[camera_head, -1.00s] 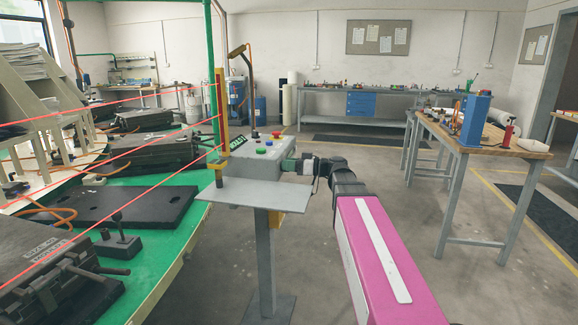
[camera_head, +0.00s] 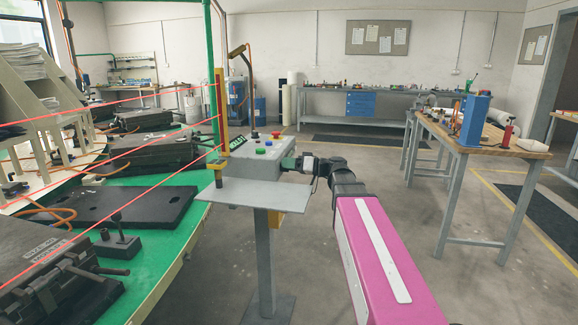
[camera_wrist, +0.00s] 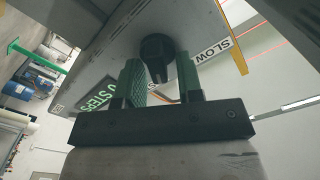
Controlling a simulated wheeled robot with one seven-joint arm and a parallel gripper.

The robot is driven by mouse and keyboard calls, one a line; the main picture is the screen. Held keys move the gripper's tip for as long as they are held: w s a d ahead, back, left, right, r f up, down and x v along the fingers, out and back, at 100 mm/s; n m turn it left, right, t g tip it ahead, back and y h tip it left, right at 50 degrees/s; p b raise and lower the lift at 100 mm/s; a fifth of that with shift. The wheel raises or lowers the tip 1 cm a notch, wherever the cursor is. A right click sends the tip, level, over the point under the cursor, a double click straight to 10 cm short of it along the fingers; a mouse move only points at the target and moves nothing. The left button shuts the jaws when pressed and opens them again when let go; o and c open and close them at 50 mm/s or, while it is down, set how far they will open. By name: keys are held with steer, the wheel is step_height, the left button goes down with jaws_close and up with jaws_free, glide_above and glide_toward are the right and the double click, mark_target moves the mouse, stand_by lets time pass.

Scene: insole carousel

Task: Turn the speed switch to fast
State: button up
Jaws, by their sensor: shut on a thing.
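The speed switch is a black knob (camera_wrist: 157,50) on the side face of the grey control box (camera_head: 262,164). In the wrist view a white SLOW label (camera_wrist: 215,50) is to the right of the knob. My gripper (camera_wrist: 160,74) has its green pads on either side of the knob and is shut on it. In the head view my gripper (camera_head: 292,164) is against the right side of the box and hides the knob. No fast label is readable.
Red, blue and green buttons (camera_head: 261,151) sit on the box top, with a green display (camera_head: 237,143) beside them. A grey shelf (camera_head: 252,193) juts out in front. The green carousel (camera_head: 155,240) with black moulds is at left. Open floor lies to the right.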

steer(key=o, duration=0.6)
steer(key=shift+d, duration=0.15)
steer(key=v, duration=1)
steer(key=shift+s+d, duration=0.15)
steer(key=shift+d, duration=0.15)
